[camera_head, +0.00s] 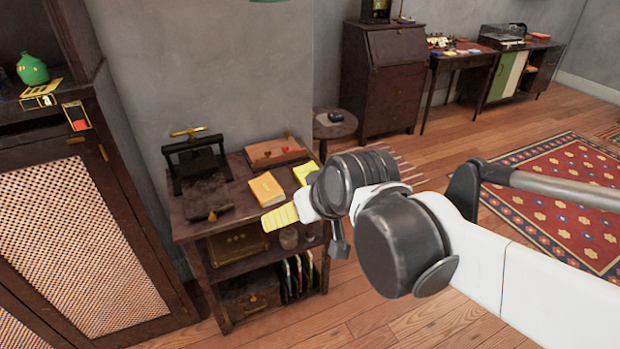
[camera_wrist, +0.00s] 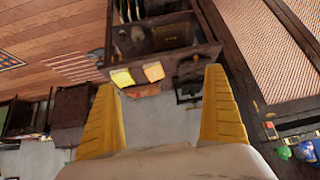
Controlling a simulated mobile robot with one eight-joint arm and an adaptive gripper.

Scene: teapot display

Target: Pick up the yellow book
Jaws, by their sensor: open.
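The yellow book (camera_head: 305,173) lies flat on top of a dark wooden shelf unit (camera_head: 240,215), partly behind my arm. It also shows in the wrist view (camera_wrist: 122,78), left of centre. An orange-yellow book (camera_head: 267,189) lies beside it, to its left in the head view and to its right in the wrist view (camera_wrist: 154,71). My gripper (camera_wrist: 160,80) is open and empty, with its two yellow fingers wide apart. In the head view one yellow finger (camera_head: 281,218) shows in front of the shelf unit; the other cannot be made out. My gripper is apart from both books.
A black device (camera_head: 200,175) stands left of the books, and a reddish-brown wooden case (camera_head: 274,152) lies behind them. A mesh-front cabinet (camera_head: 80,240) stands at left. A small round table (camera_head: 335,124) is beyond the shelf unit. Open floor lies in front.

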